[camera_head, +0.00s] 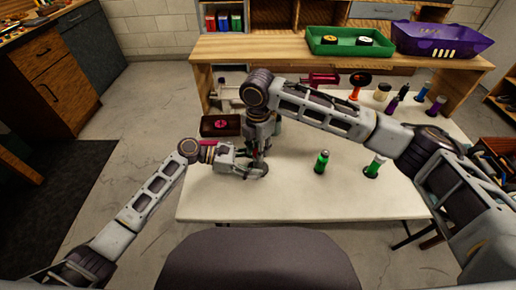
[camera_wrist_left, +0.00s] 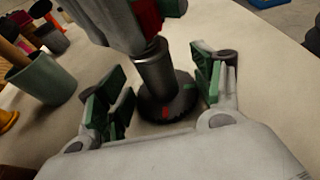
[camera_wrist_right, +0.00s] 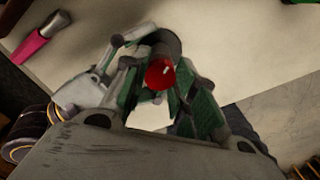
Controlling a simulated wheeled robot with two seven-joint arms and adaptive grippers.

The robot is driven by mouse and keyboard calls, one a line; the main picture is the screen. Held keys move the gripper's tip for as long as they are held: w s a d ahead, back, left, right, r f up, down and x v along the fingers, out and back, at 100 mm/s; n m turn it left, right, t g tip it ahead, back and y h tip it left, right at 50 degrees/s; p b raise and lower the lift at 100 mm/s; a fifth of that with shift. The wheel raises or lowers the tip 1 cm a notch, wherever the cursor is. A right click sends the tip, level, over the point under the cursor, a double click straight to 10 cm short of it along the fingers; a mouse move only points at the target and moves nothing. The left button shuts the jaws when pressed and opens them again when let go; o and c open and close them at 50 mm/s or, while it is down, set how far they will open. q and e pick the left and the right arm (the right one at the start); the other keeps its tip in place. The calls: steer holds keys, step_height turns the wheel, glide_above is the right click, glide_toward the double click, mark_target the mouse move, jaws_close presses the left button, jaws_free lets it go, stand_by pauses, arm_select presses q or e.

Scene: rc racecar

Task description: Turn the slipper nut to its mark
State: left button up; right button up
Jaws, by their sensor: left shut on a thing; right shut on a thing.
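In the left wrist view a dark round disc (camera_wrist_left: 168,103) rests at the table, with a red mark on its near side and a green mark at its right edge. A grey metal cylinder (camera_wrist_left: 155,68) stands on its middle, so the nut itself is hidden. My right gripper (camera_wrist_right: 158,88) is above, shut on an upright tool with a red end (camera_wrist_right: 159,73) bearing a white mark. The tool's lower part is the metal cylinder.
On the white table (camera_head: 300,205) stand a green bottle (camera_head: 321,162) and a green-and-white one (camera_head: 375,167), right of my grippers. A dark tray (camera_head: 206,127) lies left. Several handled tools stand at the back right. A green tray (camera_head: 318,48) and purple bin (camera_head: 430,45) sit on the shelf.

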steer(key=m, duration=1.4)
steer(key=shift+m, duration=0.3)
steer(key=m, duration=1)
steer(key=shift+m, duration=0.3)
steer(key=o, duration=1.1)
steer(key=shift+c, duration=0.2)
